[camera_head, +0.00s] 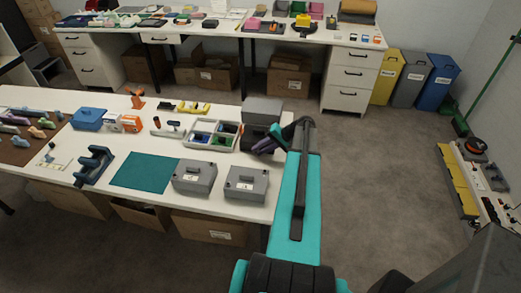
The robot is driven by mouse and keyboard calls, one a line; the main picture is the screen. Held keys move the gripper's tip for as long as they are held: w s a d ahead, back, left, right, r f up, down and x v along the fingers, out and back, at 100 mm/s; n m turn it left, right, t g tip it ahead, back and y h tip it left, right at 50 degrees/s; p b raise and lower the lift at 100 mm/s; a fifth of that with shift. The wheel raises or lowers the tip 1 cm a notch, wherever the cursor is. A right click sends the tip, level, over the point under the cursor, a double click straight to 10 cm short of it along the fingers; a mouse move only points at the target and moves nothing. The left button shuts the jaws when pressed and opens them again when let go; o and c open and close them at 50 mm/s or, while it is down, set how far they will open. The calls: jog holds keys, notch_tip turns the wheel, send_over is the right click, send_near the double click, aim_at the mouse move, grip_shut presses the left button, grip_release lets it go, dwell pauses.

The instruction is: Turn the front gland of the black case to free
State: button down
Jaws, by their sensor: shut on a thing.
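The black case (250,137) stands at the right end of the white workbench, with a grey top part (262,108) behind it. My gripper (263,147), with dark purple fingers, is at the front right of this case. Its fingers are shut at the case's front. The front gland is hidden by the fingers, and its turned position cannot be told. My teal arm reaches up from the bottom of the view to the case.
Two grey boxes (194,177) with labels stand near the front edge of the white workbench (150,201). A grey divided tray (211,145) is left of the case. A teal mat (145,173) lies bare. Open floor (385,170) is to the right.

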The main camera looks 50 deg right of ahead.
jog(key=shift+a+g, duration=0.1)
jog(key=shift+g, duration=0.3)
jog(key=g, duration=0.1)
jog(key=g+h, duration=0.1)
jog(key=w+g+h, duration=0.1)
jog(key=shift+a+r+b, duration=0.2)
jog(key=shift+r+b, duration=0.15)
jog(key=g+h, duration=0.2)
jog(key=g, duration=0.1)
jog(key=w+g+h, duration=0.1)
jog(key=shift+a+b, duration=0.3)
jog(key=g+h, duration=0.1)
jog(key=g, duration=0.1)
jog(key=w+g+h+b, duration=0.1)
jog(key=g, duration=0.1)
jog(key=g+h+b, duration=0.1)
jog(key=g, duration=0.1)
jog(key=shift+w+a+f+h, duration=0.25)
jog(key=shift+a+f+h, duration=0.05)
jog(key=shift+a+f, duration=0.1)
jog(key=shift+a+g+h+b, duration=0.15)
jog(key=shift+g+h+b, duration=0.5)
jog(key=shift+g, duration=0.25)
jog(key=c, duration=1.8)
grip_release()
jog(key=shift+c, duration=0.2)
jog(key=shift+r, duration=0.15)
